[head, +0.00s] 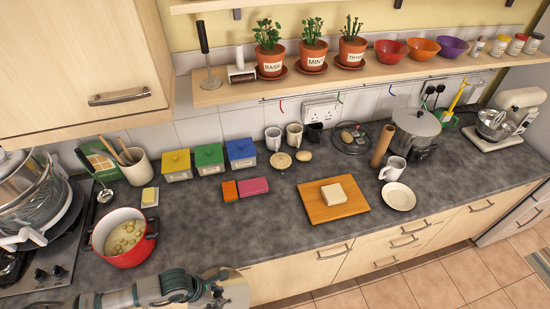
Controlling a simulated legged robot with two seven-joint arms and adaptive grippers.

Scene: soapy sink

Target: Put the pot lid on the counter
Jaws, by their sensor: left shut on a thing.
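My left gripper (212,287) comes in from the lower left and is shut on the pot lid (236,291), a round, greyish metal disc. The lid is held at the bottom of the picture, by the counter's front edge, and is partly hidden by my gripper and cut by the frame. The grey counter (225,228) runs across the picture behind it. A red pot (124,238) stands uncovered at the left with pale round pieces in it. My right gripper is not in view.
A wooden board (318,213) with a pale block lies mid-counter. Pink (254,186) and orange blocks lie left of it, in front of several coloured canisters (208,156). A white plate (398,196) is at the right. The counter between pot and board is clear.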

